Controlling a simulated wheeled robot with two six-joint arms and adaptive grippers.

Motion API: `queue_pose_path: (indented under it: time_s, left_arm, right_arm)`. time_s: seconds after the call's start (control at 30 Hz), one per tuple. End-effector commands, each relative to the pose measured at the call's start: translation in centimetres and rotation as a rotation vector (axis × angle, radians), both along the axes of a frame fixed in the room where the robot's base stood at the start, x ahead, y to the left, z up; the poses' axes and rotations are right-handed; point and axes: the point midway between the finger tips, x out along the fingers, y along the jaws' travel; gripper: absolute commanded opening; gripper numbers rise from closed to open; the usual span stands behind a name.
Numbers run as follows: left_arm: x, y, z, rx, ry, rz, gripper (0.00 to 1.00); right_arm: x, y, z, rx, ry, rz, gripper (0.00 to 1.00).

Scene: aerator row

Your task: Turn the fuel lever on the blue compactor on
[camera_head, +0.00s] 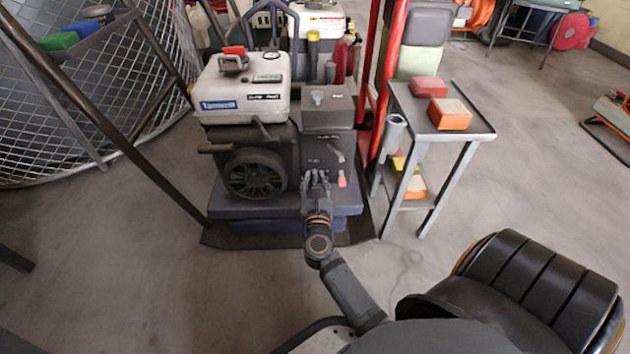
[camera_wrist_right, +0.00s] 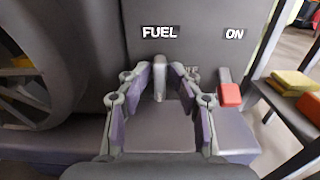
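The compactor (camera_head: 262,150) stands ahead, with a white tank, a blue label and a blue-purple base. Its dark panel (camera_wrist_right: 200,60) carries the words FUEL and ON, with ON at the right. The grey fuel lever (camera_wrist_right: 160,82) sits below the word FUEL, roughly upright. My right gripper (camera_head: 317,178) is at the panel's lower front. In the wrist view my right gripper (camera_wrist_right: 163,78) has its fingers on either side of the lever, with a narrow gap seeming to show; contact is hard to tell. In the head view the gripper hides the lever. My left gripper is not in view.
A red switch (camera_wrist_right: 229,95) sits on the panel just right of my fingers. Another grey lever (camera_head: 337,156) is higher up. A small trolley (camera_head: 398,95) with red and orange blocks stands close at right. Open floor (camera_head: 130,265) lies at left.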

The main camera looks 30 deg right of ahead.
Motion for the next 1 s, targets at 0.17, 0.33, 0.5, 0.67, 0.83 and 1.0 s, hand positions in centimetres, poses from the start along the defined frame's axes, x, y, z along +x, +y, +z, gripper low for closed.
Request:
queue_pose_path:
  time_s: [0.17,0.33,0.5,0.67,0.83,1.0]
  left_arm:
    - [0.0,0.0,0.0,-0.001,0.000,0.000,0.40]
    - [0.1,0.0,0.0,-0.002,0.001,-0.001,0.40]
    - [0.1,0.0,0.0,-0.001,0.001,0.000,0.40]
    - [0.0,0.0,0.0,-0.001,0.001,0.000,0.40]
    - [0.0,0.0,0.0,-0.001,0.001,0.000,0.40]
    - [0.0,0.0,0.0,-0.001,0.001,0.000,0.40]
  right_arm:
    - [0.0,0.0,0.0,0.000,0.001,0.000,0.35]
    - [0.0,0.0,1.4,0.002,-0.001,-0.001,0.35]
    - [0.0,0.0,5.2,0.002,-0.004,-0.001,0.35]
    - [0.0,-0.1,8.3,0.002,-0.003,-0.001,0.35]
    - [0.1,-0.1,9.8,0.001,-0.001,-0.001,0.35]
    - [0.1,-0.1,10.0,0.000,0.001,0.000,0.35]
